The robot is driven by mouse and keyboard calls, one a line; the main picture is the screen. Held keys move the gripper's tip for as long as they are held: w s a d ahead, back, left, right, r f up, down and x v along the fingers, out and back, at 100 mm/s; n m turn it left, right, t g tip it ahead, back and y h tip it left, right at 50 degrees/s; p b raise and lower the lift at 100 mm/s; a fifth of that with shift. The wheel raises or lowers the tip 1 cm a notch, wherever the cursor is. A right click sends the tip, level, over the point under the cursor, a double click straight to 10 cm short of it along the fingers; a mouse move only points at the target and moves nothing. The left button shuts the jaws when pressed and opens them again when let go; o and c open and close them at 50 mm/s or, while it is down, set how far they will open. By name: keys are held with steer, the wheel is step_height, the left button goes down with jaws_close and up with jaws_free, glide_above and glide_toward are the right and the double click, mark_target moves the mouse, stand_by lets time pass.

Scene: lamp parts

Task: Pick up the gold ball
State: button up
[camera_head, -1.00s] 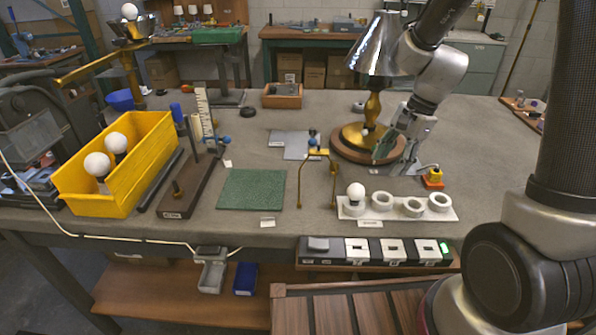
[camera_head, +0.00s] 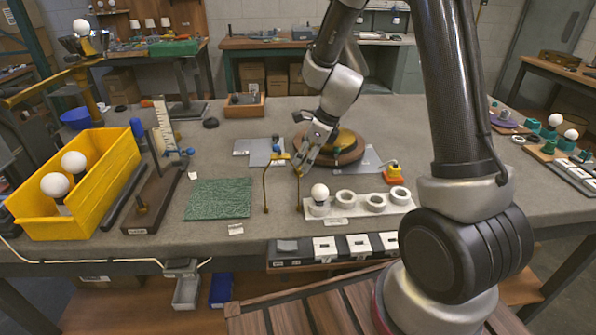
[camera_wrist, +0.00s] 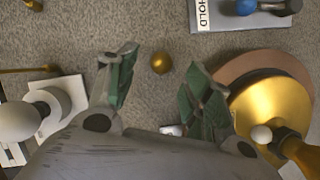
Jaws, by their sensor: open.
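The gold ball (camera_wrist: 161,63) is small and round and lies on the grey mat in the wrist view. My gripper (camera_wrist: 157,78) is open and empty, its green-padded fingers on either side of the ball in the picture, the ball just past the gap between the tips. The height between tips and ball is hard to judge. In the head view my gripper (camera_head: 306,160) is low over the table, at the front left of the lamp's round wooden base (camera_head: 345,157). I cannot make out the ball there; the gripper and a gold wire stand crowd that spot.
The lamp's gold base (camera_wrist: 275,110) is close to the right finger. A white bulb (camera_wrist: 15,120) on a white holder (camera_head: 345,207) is at the left. A grey tray (camera_wrist: 235,17) marked HOLD lies beyond. The gold wire stand (camera_head: 266,190) is beside my gripper.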

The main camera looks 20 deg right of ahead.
mark_target(300, 167)
steer(key=x, duration=0.4)
steer(key=shift+w+r, duration=0.1)
steer(key=c, duration=1)
steer(key=shift+o, duration=0.2)
